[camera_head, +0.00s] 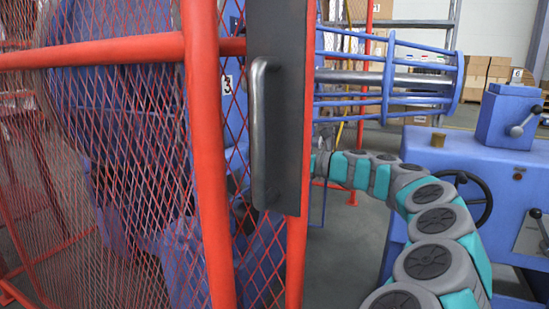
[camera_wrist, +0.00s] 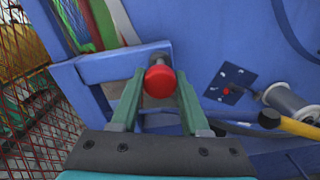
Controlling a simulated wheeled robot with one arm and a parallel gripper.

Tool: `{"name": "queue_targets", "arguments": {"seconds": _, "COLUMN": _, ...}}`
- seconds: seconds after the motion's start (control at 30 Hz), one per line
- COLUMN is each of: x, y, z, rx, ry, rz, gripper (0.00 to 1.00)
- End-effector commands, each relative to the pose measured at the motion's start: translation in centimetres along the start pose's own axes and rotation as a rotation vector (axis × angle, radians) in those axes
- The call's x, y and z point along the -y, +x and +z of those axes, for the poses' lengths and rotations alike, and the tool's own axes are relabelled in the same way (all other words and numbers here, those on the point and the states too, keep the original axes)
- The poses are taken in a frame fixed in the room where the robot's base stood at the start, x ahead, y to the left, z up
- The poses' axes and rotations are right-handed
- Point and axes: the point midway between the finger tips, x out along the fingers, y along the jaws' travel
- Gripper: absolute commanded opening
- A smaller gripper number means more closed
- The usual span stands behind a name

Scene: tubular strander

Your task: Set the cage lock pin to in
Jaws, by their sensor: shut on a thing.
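The cage lock pin shows in the wrist view as a red round knob (camera_wrist: 159,82) on a short metal stem, at a blue bracket (camera_wrist: 110,65) on a blue machine wall. My gripper (camera_wrist: 160,92) has its two green fingers on either side of the red knob, shut on it. How deep the pin sits is hard to tell from this angle. In the head view my grey and teal arm reaches away to the left, and its end is hidden behind the red mesh guard door (camera_head: 205,150).
The guard door has a dark plate with a metal handle (camera_head: 260,130). A blue machine with a black handwheel (camera_head: 470,200) stands at right. In the wrist view, a dark plate with a red dot (camera_wrist: 227,90) and a yellow-gripped lever (camera_wrist: 298,127) are right of the knob.

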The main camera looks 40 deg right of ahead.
Motion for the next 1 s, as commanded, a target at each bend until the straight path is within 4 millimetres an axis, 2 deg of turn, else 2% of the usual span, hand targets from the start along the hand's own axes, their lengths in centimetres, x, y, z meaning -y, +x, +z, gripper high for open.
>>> {"name": "queue_targets", "arguments": {"seconds": 0.33, "x": 0.0, "y": 0.2, "z": 0.1, "rx": 0.000, "ry": 0.000, "rz": -0.001, "gripper": 0.00}}
{"name": "queue_targets", "arguments": {"seconds": 0.63, "x": -0.2, "y": 3.2, "z": 0.4, "rx": 0.000, "ry": 0.003, "rz": 0.002, "gripper": 0.00}}
{"name": "queue_targets", "arguments": {"seconds": 0.93, "x": 0.0, "y": 3.5, "z": 0.1, "rx": 0.002, "ry": 0.000, "rz": 0.000, "gripper": 0.00}}
{"name": "queue_targets", "arguments": {"seconds": 0.97, "x": -0.1, "y": 3.5, "z": 0.1, "rx": 0.002, "ry": 0.000, "rz": 0.000, "gripper": 0.49}}
{"name": "queue_targets", "arguments": {"seconds": 1.0, "x": -0.1, "y": 3.5, "z": 0.1, "rx": 0.001, "ry": 0.000, "rz": 0.000, "gripper": 0.53}}
